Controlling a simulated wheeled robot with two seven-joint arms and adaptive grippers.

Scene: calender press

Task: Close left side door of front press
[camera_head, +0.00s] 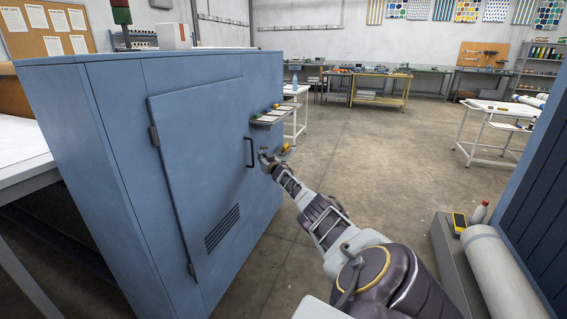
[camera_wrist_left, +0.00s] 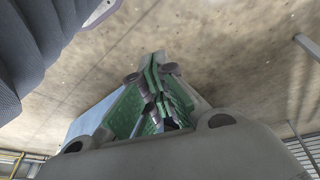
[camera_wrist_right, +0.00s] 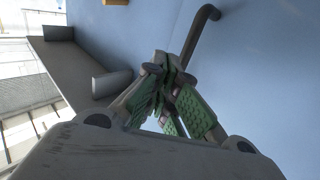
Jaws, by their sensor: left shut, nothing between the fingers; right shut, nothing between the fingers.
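The blue press (camera_head: 105,150) fills the left of the head view. Its side door (camera_head: 195,160) has hinges on its left edge, a slotted vent low down and a dark bar handle (camera_head: 250,152) near its right edge. The door looks flush or nearly so; I cannot tell whether a small gap remains. My right gripper (camera_head: 264,157) is just right of the handle. In the right wrist view its fingers (camera_wrist_right: 166,70) are shut and empty, with the handle (camera_wrist_right: 205,35) beside them, not between them. My left gripper (camera_wrist_left: 158,82) is shut and empty over the floor, outside the head view.
A small shelf (camera_head: 272,117) with items juts from the press above my right gripper, and an orange-yellow part (camera_head: 285,149) sits close to it. A grey box with a white roll (camera_head: 495,265) stands at lower right. The concrete floor (camera_head: 375,140) beyond is clear.

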